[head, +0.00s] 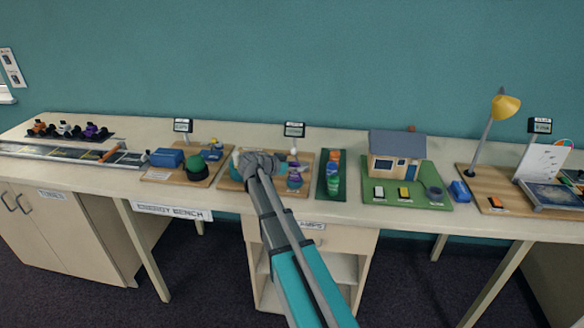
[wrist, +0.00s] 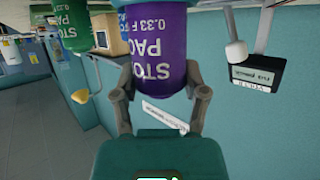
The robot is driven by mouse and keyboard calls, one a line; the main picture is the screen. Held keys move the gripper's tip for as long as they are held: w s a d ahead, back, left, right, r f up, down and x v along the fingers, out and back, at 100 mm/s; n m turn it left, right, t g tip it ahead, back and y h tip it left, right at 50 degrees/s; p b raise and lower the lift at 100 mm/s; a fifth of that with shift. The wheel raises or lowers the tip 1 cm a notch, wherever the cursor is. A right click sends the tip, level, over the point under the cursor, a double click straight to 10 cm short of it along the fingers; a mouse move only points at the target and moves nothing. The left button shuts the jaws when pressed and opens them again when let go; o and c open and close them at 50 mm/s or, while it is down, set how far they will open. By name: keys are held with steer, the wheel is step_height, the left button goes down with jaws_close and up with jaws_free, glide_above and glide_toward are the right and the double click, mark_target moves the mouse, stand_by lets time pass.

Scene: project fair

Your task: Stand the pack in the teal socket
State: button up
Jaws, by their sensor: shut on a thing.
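The purple pack (wrist: 160,48) with white lettering is between the two fingers of my gripper (wrist: 160,85), which is shut on it. In the head view the purple pack (head: 294,181) shows small, just right of my gripper (head: 268,165), over the wooden board (head: 232,186). Its far end runs out of the wrist view, so I cannot tell whether it touches the board. My arm hides much of the board.
A model house (head: 396,158) is further right. A meter (head: 294,130) stands behind the board.

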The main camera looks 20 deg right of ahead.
steer(key=shift+f+b, duration=0.5)
steer(key=shift+f, duration=0.1)
steer(key=o, duration=0.9)
steer(key=shift+a+r, duration=0.15)
steer(key=p+v, duration=0.4)
steer(key=v, duration=0.6)
steer(key=shift+s+a+r, duration=0.15)
steer(key=shift+a+r, duration=0.05)
steer(key=shift+a, duration=0.15)
stand_by(0.4)
stand_by(0.8)
